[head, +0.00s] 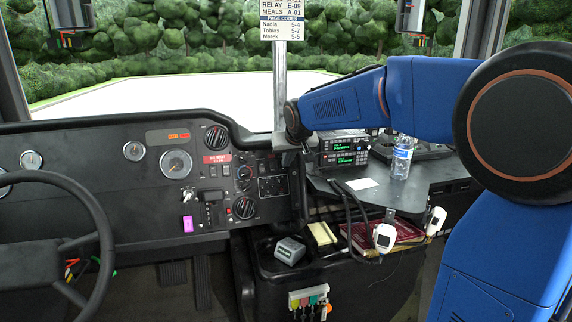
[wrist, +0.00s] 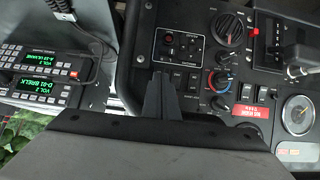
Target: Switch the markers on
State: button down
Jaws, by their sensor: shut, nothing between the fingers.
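My gripper (wrist: 166,88) is shut and empty in the wrist view, its fingertips in front of the dash beside a pair of dark rocker switches (wrist: 184,81). Part of that row may be hidden behind the fingers. Another pair of dark rockers (wrist: 267,95) sits by the red label plate (wrist: 251,112); in the head view this pair (head: 219,170) is below the red plate (head: 217,158). The switch legends are too small to read, so I cannot tell which is the markers switch or its position. In the head view the fingertips cannot be made out clearly.
A square black control panel (wrist: 180,48), round knobs (wrist: 218,80) and an air vent (wrist: 227,28) surround the switches. The steering wheel (head: 95,235) is at left. Radios (head: 344,150), a bottle (head: 402,157) and a metal pole (head: 280,85) stand near my arm.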

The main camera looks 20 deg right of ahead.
jog(key=v, duration=1)
jog(key=shift+s, duration=0.15)
jog(key=shift+s+f, duration=0.2)
jog(key=shift+f, duration=0.4)
jog(key=shift+w+d, duration=0.1)
send_near(283, 169)
jog(key=s+f+x, duration=0.1)
jog(key=x, duration=0.4)
jog(key=shift+w, duration=0.8)
